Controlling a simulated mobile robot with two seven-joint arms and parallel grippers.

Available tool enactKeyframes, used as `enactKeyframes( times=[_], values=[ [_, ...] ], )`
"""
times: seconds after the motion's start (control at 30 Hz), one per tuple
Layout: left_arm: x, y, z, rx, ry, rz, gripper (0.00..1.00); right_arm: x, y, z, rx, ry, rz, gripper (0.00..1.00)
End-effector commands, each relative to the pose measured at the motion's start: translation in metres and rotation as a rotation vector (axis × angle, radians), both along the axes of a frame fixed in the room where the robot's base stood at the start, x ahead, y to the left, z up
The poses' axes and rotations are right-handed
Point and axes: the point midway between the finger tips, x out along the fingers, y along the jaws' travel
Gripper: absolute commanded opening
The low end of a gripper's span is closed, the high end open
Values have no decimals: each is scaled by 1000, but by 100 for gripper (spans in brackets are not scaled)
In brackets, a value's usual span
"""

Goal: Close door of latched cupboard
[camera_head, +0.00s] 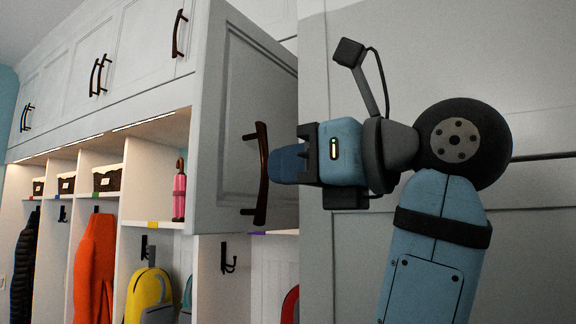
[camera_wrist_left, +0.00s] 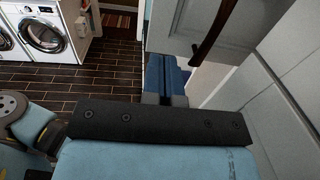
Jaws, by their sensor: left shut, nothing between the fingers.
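The grey cupboard door (camera_head: 228,75) stands open, swung out from the upper cabinet row, in the middle of the head view. A dark curved handle (camera_head: 262,200) is on its panelled face. My left gripper (camera_head: 284,164) is shut and empty, its blue fingers pointing left at the door's face just beside the handle. I cannot tell whether they touch. In the left wrist view the shut fingers (camera_wrist_left: 166,78) are below the door (camera_wrist_left: 225,35) and its handle (camera_wrist_left: 215,35). My right gripper is not in view.
Closed upper cabinets (camera_head: 140,45) run to the left. Below them are open cubbies with baskets (camera_head: 108,178), an orange garment (camera_head: 95,265) and a yellow bag (camera_head: 148,292). A tall grey panel stands behind my arm. The wrist view shows a washing machine (camera_wrist_left: 45,32) and bare tiled floor (camera_wrist_left: 95,75).

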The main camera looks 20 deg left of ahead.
Motion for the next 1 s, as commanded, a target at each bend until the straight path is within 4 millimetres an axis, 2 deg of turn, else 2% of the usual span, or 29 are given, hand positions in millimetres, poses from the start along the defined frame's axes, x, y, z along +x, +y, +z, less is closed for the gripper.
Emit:
enactKeyframes(
  times=[0.3, 0.5, 0.7, 1.0],
  values=[
    [12, 68, 2, -3, 2, 1, 0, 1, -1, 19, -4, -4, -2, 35],
    [16, 98, 2, -1, 1, 0, 0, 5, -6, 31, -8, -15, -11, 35],
    [19, 111, 0, 0, 2, 1, 0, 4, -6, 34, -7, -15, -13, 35],
    [19, 112, 0, 0, 1, 1, 0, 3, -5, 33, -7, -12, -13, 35]
  ],
)
